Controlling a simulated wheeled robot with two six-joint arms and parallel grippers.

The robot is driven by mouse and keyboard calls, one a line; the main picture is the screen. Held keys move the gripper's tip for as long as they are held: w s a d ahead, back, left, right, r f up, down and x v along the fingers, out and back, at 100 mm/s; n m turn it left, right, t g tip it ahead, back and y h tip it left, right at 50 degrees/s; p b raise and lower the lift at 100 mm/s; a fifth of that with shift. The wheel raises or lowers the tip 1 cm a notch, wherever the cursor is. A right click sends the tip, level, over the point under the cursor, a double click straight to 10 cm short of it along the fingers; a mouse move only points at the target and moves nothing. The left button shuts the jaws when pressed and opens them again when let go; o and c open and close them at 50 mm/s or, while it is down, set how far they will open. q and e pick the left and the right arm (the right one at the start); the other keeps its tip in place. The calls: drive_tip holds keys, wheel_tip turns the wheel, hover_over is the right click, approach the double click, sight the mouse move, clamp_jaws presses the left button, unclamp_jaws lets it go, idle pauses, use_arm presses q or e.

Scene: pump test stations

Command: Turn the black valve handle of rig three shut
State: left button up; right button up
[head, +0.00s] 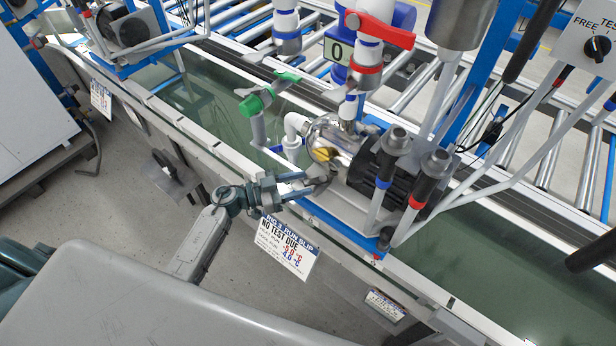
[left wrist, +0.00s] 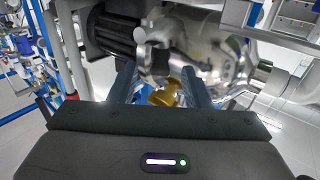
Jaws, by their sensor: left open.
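Rig three's silver pump (head: 335,140) stands on the belt side, with a run slip (head: 287,247) reading "RIG 3" hanging below it. I cannot clearly pick out a black valve handle; a red lever (head: 385,28) and a green lever (head: 265,95) show on the pipes. My left gripper (head: 316,182) reaches in from the left, low beside the pump's front. In the left wrist view its open fingers (left wrist: 160,84) are apart, with a brass fitting (left wrist: 165,94) between them in the picture. Whether they touch it I cannot tell. My right gripper is not seen.
A black motor (head: 372,168) and two upright black-topped parts (head: 430,180) crowd the pump's right side. A conveyor rail (head: 200,140) runs along the front. A control box (head: 588,38) stands top right. Grey floor (head: 125,205) is open at the left.

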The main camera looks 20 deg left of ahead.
sight(309, 182)
use_arm(q)
drive_tip(key=shift+x, duration=1.5)
drive_tip(key=shift+c, duration=0.4)
clamp_jaws()
